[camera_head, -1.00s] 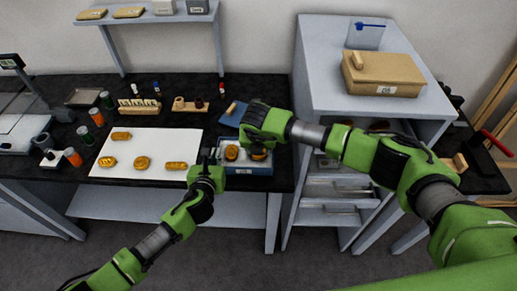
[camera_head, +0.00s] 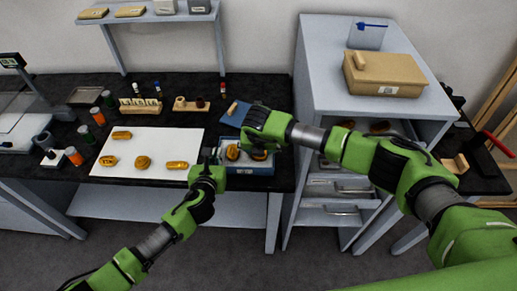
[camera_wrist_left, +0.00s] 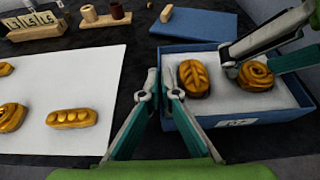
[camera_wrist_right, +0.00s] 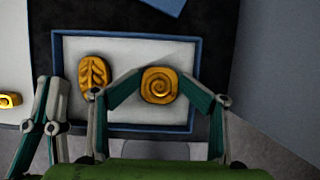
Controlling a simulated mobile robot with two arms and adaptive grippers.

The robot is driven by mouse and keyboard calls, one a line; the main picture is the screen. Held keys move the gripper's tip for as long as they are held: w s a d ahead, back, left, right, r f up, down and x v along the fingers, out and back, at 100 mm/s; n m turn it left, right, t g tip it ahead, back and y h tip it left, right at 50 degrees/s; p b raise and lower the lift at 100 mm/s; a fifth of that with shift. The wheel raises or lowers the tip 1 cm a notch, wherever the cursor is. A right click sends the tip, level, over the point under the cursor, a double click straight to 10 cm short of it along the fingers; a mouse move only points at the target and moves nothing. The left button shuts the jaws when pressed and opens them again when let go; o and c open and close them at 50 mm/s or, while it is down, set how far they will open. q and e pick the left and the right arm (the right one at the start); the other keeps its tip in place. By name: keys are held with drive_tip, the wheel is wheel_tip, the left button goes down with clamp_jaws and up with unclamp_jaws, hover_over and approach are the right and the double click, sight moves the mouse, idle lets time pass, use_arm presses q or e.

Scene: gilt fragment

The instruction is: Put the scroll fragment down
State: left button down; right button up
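The scroll fragment (camera_wrist_right: 160,85) is a gilt piece with a spiral. It sits at the right side of the blue box's pale lining; it also shows in the left wrist view (camera_wrist_left: 257,77). My right gripper (camera_head: 257,146) reaches down into the box with its fingertips against both sides of the fragment. The blue box (camera_wrist_left: 238,134) stands at the table's front edge. A leaf-patterned gilt fragment (camera_wrist_left: 194,78) lies left of the scroll in the same box. My left gripper (camera_wrist_left: 160,75) is empty, its fingertips close together, beside the box's left edge.
A white mat (camera_head: 150,143) with several gilt fragments lies left of the box. A blue lid-like panel (camera_wrist_left: 200,28) and wooden holders (camera_head: 190,105) are behind. A grey drawer cabinet (camera_head: 325,80) stands close on the right, with a tan box (camera_head: 383,75) on top.

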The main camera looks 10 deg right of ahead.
use_arm(q)
drive_tip(key=shift+d+r, duration=0.1)
drive_tip(key=shift+r, duration=0.1)
use_arm(e)
drive_tip(key=shift+s+f, duration=0.35)
drive_tip(key=shift+s, duration=0.15)
drive_tip(key=shift+r, duration=0.5)
use_arm(q)
drive_tip(key=shift+f, duration=0.2)
use_arm(e)
drive_tip(key=v, duration=1.2)
drive_tip(key=shift+w+r, duration=0.35)
drive_tip(key=shift+r, duration=0.05)
use_arm(q)
drive_tip(key=c, duration=2.2)
unclamp_jaws()
use_arm(e)
drive_tip(key=shift+a, duration=0.1)
use_arm(q)
drive_tip(key=shift+s, duration=0.1)
drive_tip(key=v, duration=1.2)
